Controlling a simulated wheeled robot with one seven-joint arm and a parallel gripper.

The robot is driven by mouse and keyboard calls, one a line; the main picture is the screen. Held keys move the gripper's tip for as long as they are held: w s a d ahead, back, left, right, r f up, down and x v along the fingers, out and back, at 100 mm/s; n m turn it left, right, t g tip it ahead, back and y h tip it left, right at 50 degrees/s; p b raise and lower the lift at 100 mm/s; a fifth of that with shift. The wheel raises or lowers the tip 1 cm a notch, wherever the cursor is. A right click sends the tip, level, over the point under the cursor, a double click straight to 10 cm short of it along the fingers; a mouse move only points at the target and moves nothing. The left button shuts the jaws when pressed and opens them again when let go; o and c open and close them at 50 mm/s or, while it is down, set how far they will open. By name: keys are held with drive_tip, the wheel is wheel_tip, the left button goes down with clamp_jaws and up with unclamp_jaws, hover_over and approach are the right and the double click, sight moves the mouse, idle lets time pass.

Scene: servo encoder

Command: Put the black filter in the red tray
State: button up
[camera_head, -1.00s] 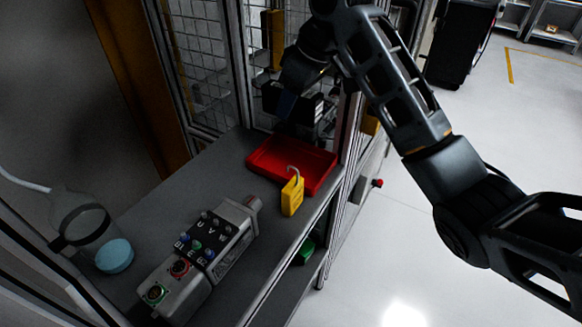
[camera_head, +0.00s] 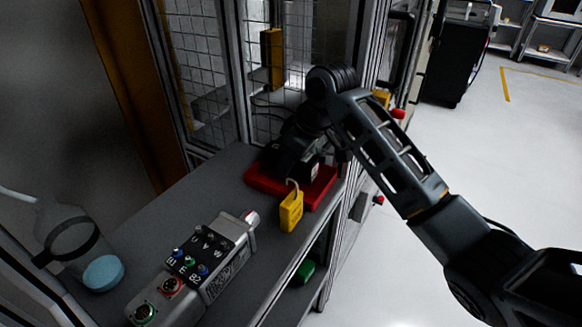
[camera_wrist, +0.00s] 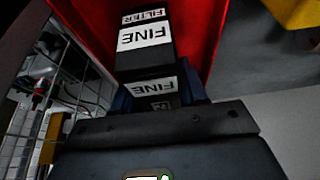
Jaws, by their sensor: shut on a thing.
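The black filter (camera_wrist: 143,58), with white labels reading "FINE" and "FILTER", is in my gripper (camera_wrist: 160,95). In the wrist view it lies against the red background of the red tray (camera_wrist: 205,22). In the head view the tray (camera_head: 322,187) sits on the grey bench, and my gripper (camera_head: 297,150) is over it, pointing down. The gripper is shut on the filter. The filter (camera_head: 290,168) is low over or inside the tray; whether it touches the tray floor is hidden. My arm covers much of the tray's back part.
A yellow padlock (camera_head: 291,212) stands at the tray's front edge. A grey servo unit (camera_head: 208,262) with connectors lies nearer on the bench. A clear flask with a blue base (camera_head: 103,272) is at left.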

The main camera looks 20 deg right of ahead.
drive_tip(key=shift+f, duration=0.9)
drive_tip(key=o, duration=1.1)
drive_tip(key=shift+f, duration=0.1)
drive_tip(key=v, duration=1.2)
drive_tip(key=shift+p, duration=0.35)
